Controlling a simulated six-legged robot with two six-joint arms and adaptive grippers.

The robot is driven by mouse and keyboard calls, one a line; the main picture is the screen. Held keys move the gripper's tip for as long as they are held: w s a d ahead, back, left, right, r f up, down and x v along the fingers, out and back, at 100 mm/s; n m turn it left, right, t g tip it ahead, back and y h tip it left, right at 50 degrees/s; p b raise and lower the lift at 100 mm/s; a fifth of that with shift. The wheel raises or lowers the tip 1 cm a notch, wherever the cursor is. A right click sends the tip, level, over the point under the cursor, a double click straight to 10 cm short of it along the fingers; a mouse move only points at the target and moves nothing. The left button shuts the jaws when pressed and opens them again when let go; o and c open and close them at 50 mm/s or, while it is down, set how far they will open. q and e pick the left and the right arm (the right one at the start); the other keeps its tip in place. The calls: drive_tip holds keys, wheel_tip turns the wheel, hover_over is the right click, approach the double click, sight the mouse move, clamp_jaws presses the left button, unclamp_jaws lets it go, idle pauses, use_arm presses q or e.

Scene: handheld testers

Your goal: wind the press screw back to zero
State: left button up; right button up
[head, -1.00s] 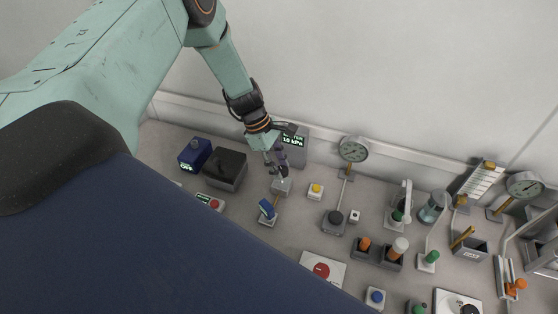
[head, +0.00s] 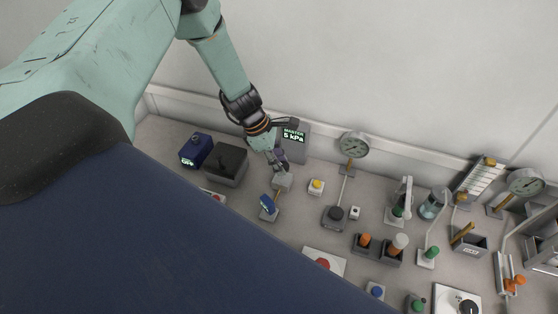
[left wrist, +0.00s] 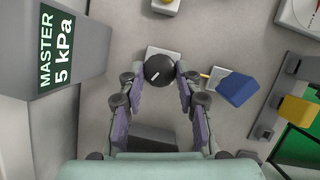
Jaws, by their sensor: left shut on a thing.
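My left gripper (head: 279,168) points down onto the press at the back of the bench. In the left wrist view its fingers (left wrist: 158,82) are shut on a round black knob (left wrist: 159,69), the press screw's, with a short slanted white mark on top. The knob sits over a pale grey block (left wrist: 152,51), which shows in the head view (head: 284,182) under the gripper; there the fingers hide most of the knob. The master display (head: 293,134) reads 5 kPa, also in the left wrist view (left wrist: 58,50). My right gripper is out of view.
A dark box (head: 227,165) and a blue unit (head: 196,150) are to the left. A yellow button (head: 316,186) and a dial gauge (head: 354,145) are to the right. The wall is close behind.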

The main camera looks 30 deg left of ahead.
use_arm(q)
drive_tip(key=shift+s+d+f, duration=0.1)
drive_tip(key=shift+s+f, duration=0.1)
drive_tip(key=shift+s, duration=0.1)
drive_tip(key=o, duration=0.8)
drive_tip(key=shift+c, duration=0.2)
drive_tip(key=o, duration=0.4)
drive_tip(key=shift+w, duration=0.25)
drive_tip(key=shift+r, duration=0.1)
drive_tip(key=shift+a+r, duration=0.25)
drive_tip(key=shift+r, duration=0.25)
drive_tip(key=v, duration=1.1)
